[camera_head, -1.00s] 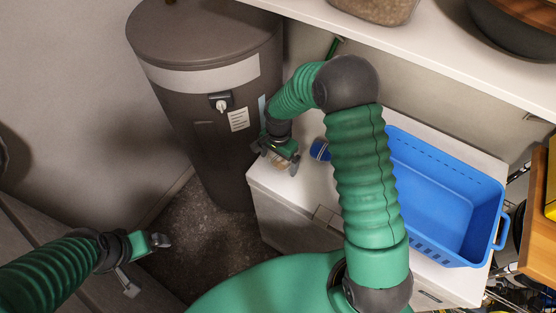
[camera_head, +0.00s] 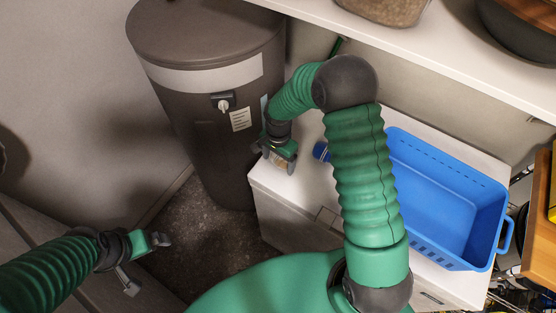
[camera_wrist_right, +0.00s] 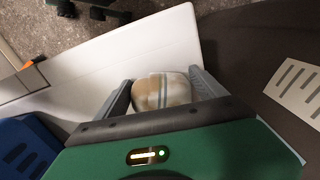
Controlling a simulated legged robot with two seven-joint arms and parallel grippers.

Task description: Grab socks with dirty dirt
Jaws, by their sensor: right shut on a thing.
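My right gripper (camera_head: 279,156) is over the left end of the white machine top, beside the dark tank. In the right wrist view the gripper (camera_wrist_right: 163,86) is shut on a bundled pale sock (camera_wrist_right: 160,92) with grey-blue stripes and brown dirt-like patches. The sock sits between the two grey fingers, with the white surface behind it. In the head view the sock (camera_head: 281,160) is small and mostly hidden by the gripper. My left gripper (camera_head: 147,264) is empty at the lower left, its fingers apart.
A blue basket (camera_head: 455,180) stands on the white machine (camera_head: 275,205), right of my right arm. A small blue object (camera_head: 320,151) is partly hidden behind that arm. The tall dark tank (camera_head: 205,125) stands left. A white shelf (camera_head: 455,58) overhangs the back. Bare floor (camera_head: 205,230) shows between.

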